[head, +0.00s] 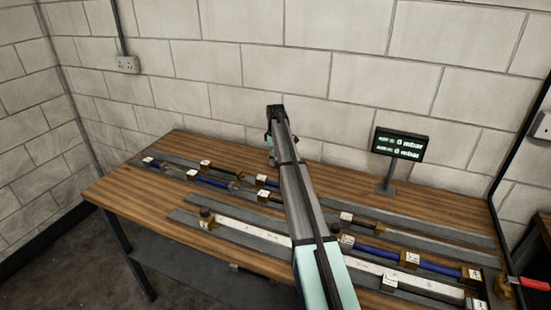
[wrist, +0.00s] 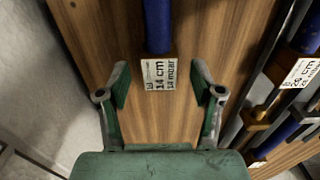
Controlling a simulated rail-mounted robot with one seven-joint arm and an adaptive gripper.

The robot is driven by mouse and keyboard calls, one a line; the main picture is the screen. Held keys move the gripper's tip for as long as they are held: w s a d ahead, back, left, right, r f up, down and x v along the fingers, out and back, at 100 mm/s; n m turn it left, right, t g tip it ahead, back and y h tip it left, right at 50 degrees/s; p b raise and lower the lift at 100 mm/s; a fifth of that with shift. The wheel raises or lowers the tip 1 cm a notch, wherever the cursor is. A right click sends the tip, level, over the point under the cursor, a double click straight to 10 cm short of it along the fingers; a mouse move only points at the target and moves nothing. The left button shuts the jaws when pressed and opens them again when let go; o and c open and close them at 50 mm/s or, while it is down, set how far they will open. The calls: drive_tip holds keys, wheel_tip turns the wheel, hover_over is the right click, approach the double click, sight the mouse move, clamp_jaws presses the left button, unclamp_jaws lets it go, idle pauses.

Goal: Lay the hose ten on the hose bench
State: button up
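The wooden bench (head: 120,190) holds several blue hoses with brass end blocks and white labels, lying along grey strips. I cannot read which one is hose ten in the head view. In the wrist view a blue hose (wrist: 157,25) ends in a brass block with a white label (wrist: 160,75) that seems to read 14 cm, 14 mbar. My gripper (wrist: 160,88) is open, with one green finger on each side of that label and clear gaps to both.
Other labelled hoses (wrist: 303,72) lie at the right of the wrist view. A display (head: 400,144) reading 0 mbar stands at the back right of the bench. A red-handled part (head: 535,284) is at the right edge. Block walls stand behind and to the left.

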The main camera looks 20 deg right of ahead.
wheel_tip(320, 180, up, 12)
idle(0.8)
